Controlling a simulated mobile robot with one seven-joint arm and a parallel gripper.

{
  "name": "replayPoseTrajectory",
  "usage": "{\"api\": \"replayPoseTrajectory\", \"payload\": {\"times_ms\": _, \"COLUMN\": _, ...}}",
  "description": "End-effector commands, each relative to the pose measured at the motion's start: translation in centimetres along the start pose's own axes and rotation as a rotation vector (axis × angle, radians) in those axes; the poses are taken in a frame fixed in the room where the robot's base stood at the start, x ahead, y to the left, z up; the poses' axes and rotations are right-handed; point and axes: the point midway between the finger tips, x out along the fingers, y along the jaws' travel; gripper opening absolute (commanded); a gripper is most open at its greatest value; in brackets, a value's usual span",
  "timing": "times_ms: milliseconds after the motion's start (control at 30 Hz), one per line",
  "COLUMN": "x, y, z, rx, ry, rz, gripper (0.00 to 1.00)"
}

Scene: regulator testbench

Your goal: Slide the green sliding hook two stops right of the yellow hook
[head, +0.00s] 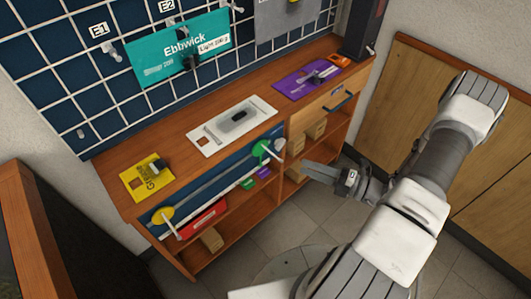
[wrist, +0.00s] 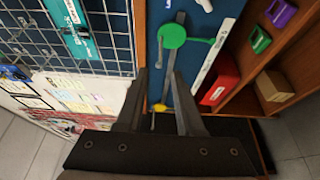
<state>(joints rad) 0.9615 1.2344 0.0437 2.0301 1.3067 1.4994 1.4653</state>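The green sliding hook (head: 262,148) is a round green disc with a projecting peg, near the right end of a grey rail (head: 215,184) on the bench's blue front panel. The yellow hook (head: 161,215) is near the rail's left end. In the wrist view, the green hook (wrist: 172,36) is beyond my fingertips and the yellow hook (wrist: 160,107) shows low between my fingers. My gripper (head: 309,168) is to the right of the green hook, apart from it. Its two fingers (wrist: 160,76) are spread with nothing held between them. Individual stops cannot be made out.
A white strip (wrist: 214,75) runs beside the rail. Shelves below hold a red box (head: 203,219), green and purple pieces and tan blocks. The bench top carries a yellow card (head: 139,187), a white plate (head: 257,107) and a purple card (head: 292,87). Floor in front is clear.

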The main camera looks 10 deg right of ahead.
Motion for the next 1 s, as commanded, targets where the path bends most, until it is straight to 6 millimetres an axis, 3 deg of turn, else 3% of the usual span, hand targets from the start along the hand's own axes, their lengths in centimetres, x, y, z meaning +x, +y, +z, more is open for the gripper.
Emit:
{"api": "replayPoseTrajectory", "payload": {"times_ms": 400, "x": 9.3, "y": -0.2, "z": -0.1, "rx": -0.003, "ry": 0.006, "rz": 0.0, "gripper": 0.36}}
{"api": "replayPoseTrajectory", "payload": {"times_ms": 600, "x": 12.5, "y": -0.1, "z": -0.1, "rx": -0.002, "ry": 0.005, "rz": 0.0, "gripper": 0.36}}
{"api": "replayPoseTrajectory", "payload": {"times_ms": 800, "x": 14.0, "y": 0.0, "z": -0.1, "rx": -0.002, "ry": 0.003, "rz": -0.001, "gripper": 0.36}}
{"api": "replayPoseTrajectory", "payload": {"times_ms": 1000, "x": 14.1, "y": 0.0, "z": -0.1, "rx": -0.002, "ry": 0.002, "rz": -0.001, "gripper": 0.36}}
